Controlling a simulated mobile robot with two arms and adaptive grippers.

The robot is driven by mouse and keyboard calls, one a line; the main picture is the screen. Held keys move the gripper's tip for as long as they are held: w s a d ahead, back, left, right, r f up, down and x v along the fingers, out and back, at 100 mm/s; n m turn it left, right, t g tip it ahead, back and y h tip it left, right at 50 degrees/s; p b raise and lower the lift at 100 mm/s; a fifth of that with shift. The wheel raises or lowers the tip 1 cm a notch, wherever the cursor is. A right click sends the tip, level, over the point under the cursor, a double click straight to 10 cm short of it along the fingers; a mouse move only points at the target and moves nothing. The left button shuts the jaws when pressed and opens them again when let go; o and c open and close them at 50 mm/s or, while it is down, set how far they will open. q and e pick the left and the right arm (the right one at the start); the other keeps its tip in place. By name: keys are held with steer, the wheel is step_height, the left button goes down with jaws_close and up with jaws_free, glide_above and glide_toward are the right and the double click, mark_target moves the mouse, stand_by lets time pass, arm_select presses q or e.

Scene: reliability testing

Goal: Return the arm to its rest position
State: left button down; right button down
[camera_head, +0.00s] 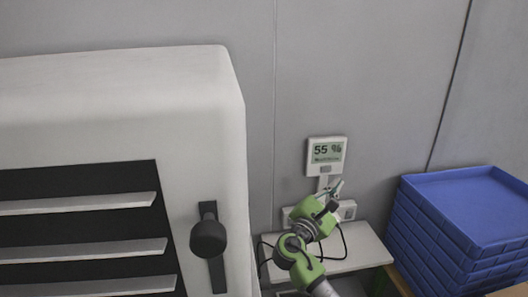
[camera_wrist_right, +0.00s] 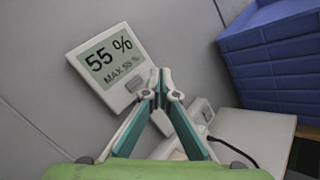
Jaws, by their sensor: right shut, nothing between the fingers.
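My right gripper (camera_head: 337,188) is in front of the wall, just below a white wall display (camera_head: 327,153) that reads "55 %". In the right wrist view my right gripper (camera_wrist_right: 160,88) has its two teal fingers meeting at the tips, with nothing between them. The display (camera_wrist_right: 111,67) is at the upper left of that view and also reads "MAX 55 %". I cannot tell whether the fingertips touch the display. The green right arm (camera_head: 300,252) comes up from the bottom of the head view. My left gripper is not in view.
Stacked blue trays (camera_head: 465,215) stand at the right. A small white shelf (camera_head: 355,247) with black cables lies below the display. The wall area above is clear.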

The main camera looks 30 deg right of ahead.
steer(key=s+a+f+m+g+y, duration=0.1)
steer(key=s+a+f+m+y, duration=0.35)
steer(key=f, duration=0.55)
steer(key=s+a+f+m+g+y, duration=0.1)
steer(key=s+a+f+m+y, duration=0.1)
steer(key=s+a+f+y, duration=0.45)
steer(key=s+a+f+m+g+y, duration=0.25)
steer(key=s+a+f+m, duration=0.2)
steer(key=s+a, duration=0.5)
steer(key=s+a+f+m+g+y, duration=0.1)
steer(key=s+a+f+m+y, duration=0.25)
steer(key=s+a+f, duration=0.45)
steer(key=s+f+g+b, duration=0.1)
steer(key=s+f+b, duration=0.25)
steer(key=f, duration=2.35)
steer(key=s+d+f+g+b, duration=0.1)
steer(key=s+d+f+b, duration=0.1)
steer(key=s+f, duration=1.5)
step_height(320, 180, down, 3)
steer(key=shift+s+d+r+n, duration=0.2)
steer(key=shift+s+d+n, duration=0.1)
steer(key=shift+n, duration=0.15)
